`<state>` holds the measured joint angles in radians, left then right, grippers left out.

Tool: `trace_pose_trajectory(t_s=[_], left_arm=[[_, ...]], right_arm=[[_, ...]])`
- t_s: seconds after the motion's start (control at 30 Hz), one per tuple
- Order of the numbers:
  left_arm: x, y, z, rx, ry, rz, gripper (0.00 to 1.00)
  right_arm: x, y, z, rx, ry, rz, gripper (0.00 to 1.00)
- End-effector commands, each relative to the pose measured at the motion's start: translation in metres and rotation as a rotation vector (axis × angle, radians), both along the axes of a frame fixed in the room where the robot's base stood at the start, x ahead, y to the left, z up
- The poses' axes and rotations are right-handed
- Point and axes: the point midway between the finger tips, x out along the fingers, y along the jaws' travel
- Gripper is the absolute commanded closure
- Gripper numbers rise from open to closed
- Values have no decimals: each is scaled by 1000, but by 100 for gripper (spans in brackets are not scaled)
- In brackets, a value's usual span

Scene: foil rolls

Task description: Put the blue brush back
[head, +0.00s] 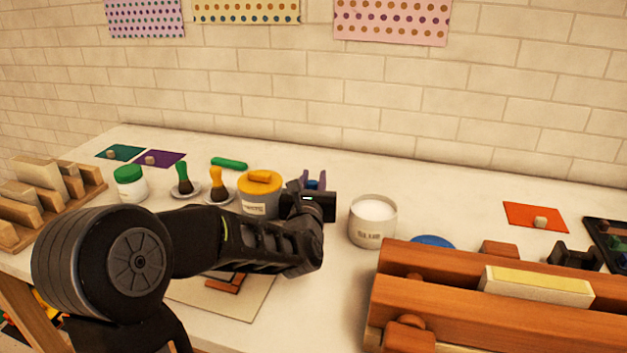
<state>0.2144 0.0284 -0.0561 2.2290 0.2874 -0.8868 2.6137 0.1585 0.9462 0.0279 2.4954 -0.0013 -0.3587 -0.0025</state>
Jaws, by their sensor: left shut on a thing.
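My left gripper (316,190) is shut on a small blue-violet thing (314,179), probably the blue brush. Only its upper part shows between the jaws; its lower end is hidden. The gripper is between the yellow-lidded jar (260,198) and an open white jar (372,222). I cannot tell its height over the table. A green brush (183,178) and a yellow brush (217,184) stand upright on small saucers at the left. No saucer for the blue brush shows. My right gripper is not in view.
A wooden press (480,300) fills the front right, with a blue disc (432,241) behind it. A green-lidded jar (130,184) and a wooden rack (45,195) stand at the left. An orange sheet (535,217) lies at the back right. Bare table lies behind the open jar.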

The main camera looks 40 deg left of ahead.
Motion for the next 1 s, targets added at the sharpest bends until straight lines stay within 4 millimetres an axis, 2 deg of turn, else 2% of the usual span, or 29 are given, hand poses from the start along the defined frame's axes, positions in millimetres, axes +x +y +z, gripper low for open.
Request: trace_pose_trajectory(t_s=[0.47, 0.5, 0.8, 0.97, 1.0], left_arm=[[0, 0, -1, 0, 0, 0, 100], [0, 0, -2, 0, 0, 0, 73], [0, 0, -2, 0, 0, 0, 50], [0, 0, -2, 0, 0, 0, 50], [0, 0, -2, 0, 1, 0, 46]], right_arm=[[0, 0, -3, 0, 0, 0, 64], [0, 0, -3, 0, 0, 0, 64], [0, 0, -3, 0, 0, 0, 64], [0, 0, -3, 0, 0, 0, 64], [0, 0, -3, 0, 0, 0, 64]])
